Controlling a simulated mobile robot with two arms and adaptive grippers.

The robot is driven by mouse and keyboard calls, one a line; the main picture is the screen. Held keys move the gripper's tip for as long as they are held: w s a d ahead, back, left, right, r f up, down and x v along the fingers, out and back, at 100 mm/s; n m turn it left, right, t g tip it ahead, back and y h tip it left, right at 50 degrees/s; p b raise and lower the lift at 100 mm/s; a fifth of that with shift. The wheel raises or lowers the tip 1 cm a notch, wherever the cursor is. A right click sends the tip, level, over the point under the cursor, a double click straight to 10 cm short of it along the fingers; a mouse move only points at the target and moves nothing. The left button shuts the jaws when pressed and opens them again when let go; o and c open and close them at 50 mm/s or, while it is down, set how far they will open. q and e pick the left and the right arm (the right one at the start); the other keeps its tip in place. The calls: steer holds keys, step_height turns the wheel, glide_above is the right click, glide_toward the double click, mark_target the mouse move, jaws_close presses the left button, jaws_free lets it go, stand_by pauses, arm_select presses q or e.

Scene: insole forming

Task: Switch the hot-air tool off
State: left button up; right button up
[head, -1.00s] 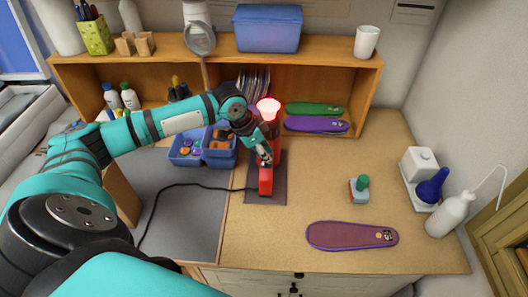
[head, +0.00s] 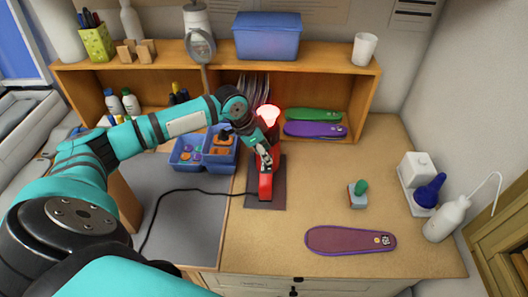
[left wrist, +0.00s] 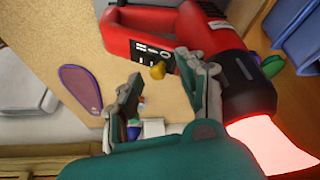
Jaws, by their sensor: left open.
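The red hot-air tool (head: 265,187) stands on a dark mat on the table, its nozzle (head: 268,116) glowing red-pink. My left gripper (head: 263,158) is at the tool's body, partly covering it in the head view. Whether a finger touches the tool I cannot tell. My right gripper is not in view.
A black cable (head: 190,190) runs left from the tool. Blue bins (head: 187,153) with small parts stand close on the left. Green and purple insoles (head: 315,130) lie behind on the shelf. A dark red insole (head: 350,240) and a green-handled block (head: 357,195) lie right on free table.

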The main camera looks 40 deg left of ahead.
arm_select(q)
steer(key=shift+r, duration=0.15)
steer(key=v, duration=1.1)
steer(key=shift+r, duration=0.35)
steer(key=shift+s, duration=0.15)
